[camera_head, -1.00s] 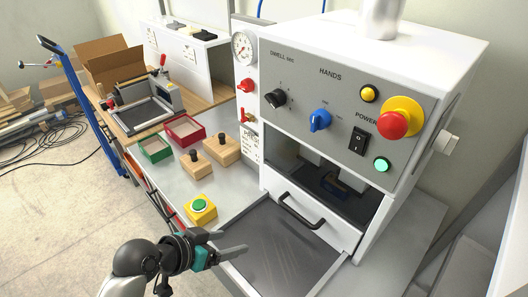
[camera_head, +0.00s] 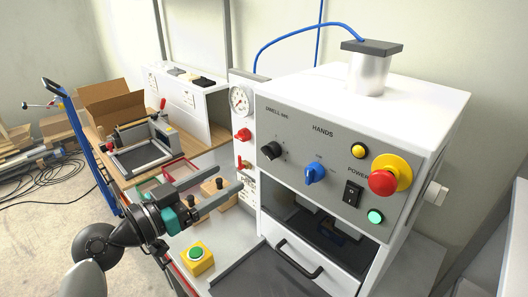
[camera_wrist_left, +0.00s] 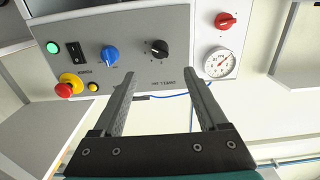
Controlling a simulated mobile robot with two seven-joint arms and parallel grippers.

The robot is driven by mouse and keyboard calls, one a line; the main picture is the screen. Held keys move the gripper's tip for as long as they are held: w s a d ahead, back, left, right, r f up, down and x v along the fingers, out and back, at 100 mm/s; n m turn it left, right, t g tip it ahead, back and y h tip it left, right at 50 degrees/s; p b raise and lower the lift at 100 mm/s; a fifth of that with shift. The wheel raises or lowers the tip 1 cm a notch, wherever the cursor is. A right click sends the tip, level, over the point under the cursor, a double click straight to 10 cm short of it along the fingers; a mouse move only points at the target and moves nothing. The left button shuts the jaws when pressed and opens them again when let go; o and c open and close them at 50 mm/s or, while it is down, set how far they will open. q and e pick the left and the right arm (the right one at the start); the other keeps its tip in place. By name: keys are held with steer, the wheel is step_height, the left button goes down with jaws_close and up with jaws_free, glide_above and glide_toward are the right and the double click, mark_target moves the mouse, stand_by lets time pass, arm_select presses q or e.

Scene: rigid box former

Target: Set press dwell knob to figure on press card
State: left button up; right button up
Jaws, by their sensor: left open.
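The black dwell knob (camera_head: 271,150) is on the left of the grey press panel (camera_head: 325,150), under the small DWELL lettering. In the left wrist view the dwell knob (camera_wrist_left: 159,48) shows upside down, just beyond the fingertips and between them. My left gripper (camera_head: 221,179) is open and empty, left of the panel and a little lower than the knob, not touching it. Its two fingers also show in the left wrist view (camera_wrist_left: 160,77). A white printed card (camera_head: 247,190) is on the press's left column, partly behind a finger; its figures are too small to read. My right gripper is out of view.
A blue knob (camera_head: 315,173), black power switch (camera_head: 352,194), red emergency button (camera_head: 383,182) and green button (camera_head: 375,217) share the panel. A gauge (camera_head: 240,98) and red handles are left of it.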

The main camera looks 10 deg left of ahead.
mark_target(266, 155)
arm_select(q)
steer(key=p+x, duration=0.3)
steer(key=x, duration=0.9)
jaws_close()
stand_by(0.3)
